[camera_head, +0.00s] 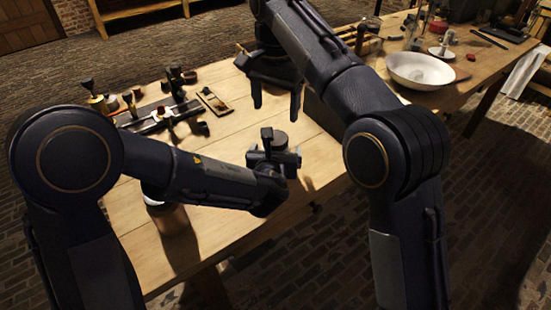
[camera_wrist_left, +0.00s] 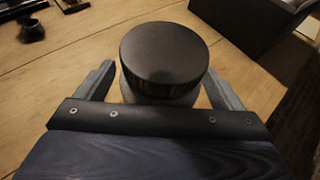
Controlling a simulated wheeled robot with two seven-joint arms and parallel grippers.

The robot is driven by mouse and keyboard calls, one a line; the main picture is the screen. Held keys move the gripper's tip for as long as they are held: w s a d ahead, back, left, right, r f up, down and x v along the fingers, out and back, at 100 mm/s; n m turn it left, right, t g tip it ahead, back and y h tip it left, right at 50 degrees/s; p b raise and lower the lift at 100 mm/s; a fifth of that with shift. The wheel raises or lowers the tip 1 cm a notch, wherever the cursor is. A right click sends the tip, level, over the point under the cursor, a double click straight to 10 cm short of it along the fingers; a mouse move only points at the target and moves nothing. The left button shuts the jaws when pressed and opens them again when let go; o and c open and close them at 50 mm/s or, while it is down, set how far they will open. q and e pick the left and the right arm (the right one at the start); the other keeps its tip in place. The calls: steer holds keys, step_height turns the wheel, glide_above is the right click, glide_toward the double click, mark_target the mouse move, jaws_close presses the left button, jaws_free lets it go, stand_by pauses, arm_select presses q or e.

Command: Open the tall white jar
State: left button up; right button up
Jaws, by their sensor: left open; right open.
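A jar with a round dark lid (camera_wrist_left: 164,60) stands between the fingers of my left gripper (camera_wrist_left: 160,85) in the left wrist view. A strip of its pale body shows under the lid; the rest is hidden. The lid (camera_head: 281,138) also shows in the head view, beyond my left gripper (camera_head: 274,160). The left fingers are open on either side of the jar; I cannot tell whether they touch it. My right gripper (camera_head: 276,103) is open and empty, pointing down above the table behind the jar.
Another jar (camera_head: 170,216) with a brownish body stands partly hidden under my left arm. A dark box (camera_head: 322,116) stands right of my right gripper. Dark fittings (camera_head: 160,116) and a small tray (camera_head: 214,101) lie at left. A white bowl (camera_head: 420,70) sits at right.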

mark_target(275, 132)
arm_select(q)
steer(key=shift+w+f, duration=0.2)
steer(key=shift+w, duration=0.25)
steer(key=shift+c, duration=0.2)
steer(key=c, duration=1.7)
jaws_close()
arm_select(e)
steer(key=shift+f, duration=0.2)
steer(key=shift+f, duration=3.8)
